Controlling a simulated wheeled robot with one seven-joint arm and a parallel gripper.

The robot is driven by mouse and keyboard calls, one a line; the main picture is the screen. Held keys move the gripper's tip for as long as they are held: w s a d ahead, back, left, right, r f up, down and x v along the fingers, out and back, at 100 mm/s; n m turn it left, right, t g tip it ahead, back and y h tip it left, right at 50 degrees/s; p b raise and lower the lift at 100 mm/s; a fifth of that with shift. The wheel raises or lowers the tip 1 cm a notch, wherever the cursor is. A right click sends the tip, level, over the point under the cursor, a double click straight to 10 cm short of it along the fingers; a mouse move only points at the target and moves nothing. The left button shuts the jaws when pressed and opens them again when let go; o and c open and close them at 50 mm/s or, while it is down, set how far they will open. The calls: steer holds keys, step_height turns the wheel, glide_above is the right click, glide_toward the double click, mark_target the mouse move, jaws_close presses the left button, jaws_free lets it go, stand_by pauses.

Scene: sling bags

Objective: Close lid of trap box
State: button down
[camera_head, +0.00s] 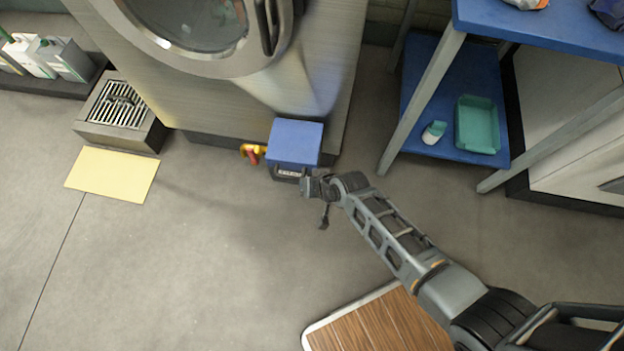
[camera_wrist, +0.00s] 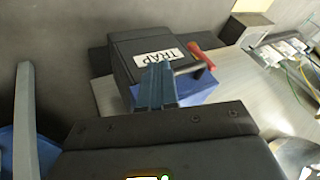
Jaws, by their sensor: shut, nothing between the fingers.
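The trap box (camera_head: 288,173) is a small dark box with a white label. It stands on the floor against the metal machine. Its blue lid (camera_head: 295,141) lies over the top; I cannot tell whether it is fully down. In the wrist view the dark box (camera_wrist: 125,50) shows its TRAP label, and blue (camera_wrist: 203,92) shows beside the fingers. My gripper (camera_head: 308,187) is at the box's near right corner, low by the label side. In the wrist view its blue-grey fingers (camera_wrist: 155,72) are together and empty, overlapping the label's edge. Contact is unclear.
A red and yellow valve handle (camera_head: 254,153) sticks out left of the box. The large metal machine (camera_head: 250,95) rises behind. A blue shelf table (camera_head: 452,90) stands right, a grated block (camera_head: 118,105) and yellow mat (camera_head: 112,174) left.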

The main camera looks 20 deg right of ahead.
steer(key=shift+w+a, duration=0.4)
steer(key=shift+a, duration=0.05)
steer(key=shift+w, duration=0.1)
steer(key=shift+r, duration=0.1)
